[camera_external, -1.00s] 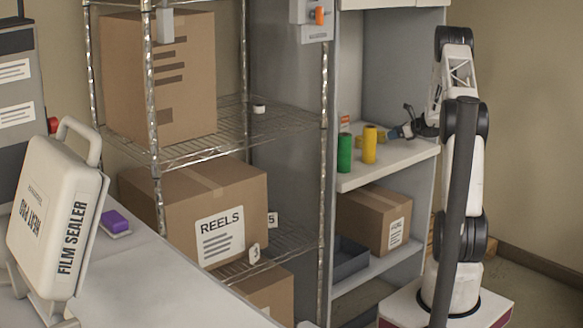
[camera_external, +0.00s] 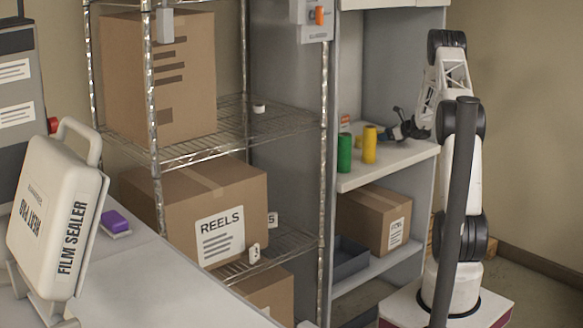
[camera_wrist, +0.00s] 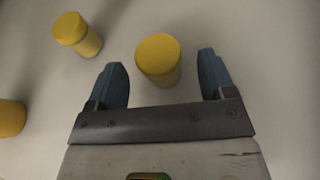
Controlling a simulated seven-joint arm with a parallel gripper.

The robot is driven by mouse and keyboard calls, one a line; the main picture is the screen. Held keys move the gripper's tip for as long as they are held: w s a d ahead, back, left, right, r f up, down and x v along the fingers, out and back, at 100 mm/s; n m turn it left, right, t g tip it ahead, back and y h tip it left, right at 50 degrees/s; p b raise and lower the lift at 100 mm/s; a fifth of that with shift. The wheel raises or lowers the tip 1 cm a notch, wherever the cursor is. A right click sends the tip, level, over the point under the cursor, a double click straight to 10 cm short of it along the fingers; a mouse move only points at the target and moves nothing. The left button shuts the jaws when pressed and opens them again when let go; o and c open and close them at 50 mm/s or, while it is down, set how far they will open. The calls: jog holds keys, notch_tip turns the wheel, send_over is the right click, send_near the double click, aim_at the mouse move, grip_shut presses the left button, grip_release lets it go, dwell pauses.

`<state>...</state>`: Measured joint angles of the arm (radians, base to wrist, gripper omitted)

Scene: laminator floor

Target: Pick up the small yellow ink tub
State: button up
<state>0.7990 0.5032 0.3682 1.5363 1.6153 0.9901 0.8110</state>
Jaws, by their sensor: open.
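Three yellow tubs show in the wrist view. One yellow tub (camera_wrist: 158,58) stands between the fingers of my gripper (camera_wrist: 160,64), with clear space on both sides. A second yellow tub (camera_wrist: 78,33) is at the upper left, outside the left finger. A third yellow tub (camera_wrist: 12,118) is cut off by the left edge. I cannot tell for sure which is the small ink tub. In the external view my open gripper (camera_external: 394,122) is at the shelf, just right of a tall yellow cylinder (camera_external: 369,146).
A green cylinder (camera_external: 344,154) stands left of the yellow one near the front edge of the white shelf (camera_external: 385,170). A cardboard box (camera_external: 373,218) and a dark tray (camera_external: 351,252) sit on the level below. The cabinet's walls enclose the shelf.

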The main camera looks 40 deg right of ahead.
jog(key=shift+x, duration=1.3)
jog(key=c, duration=1)
jog(key=shift+r, duration=0.15)
jog(key=shift+r, duration=4.9)
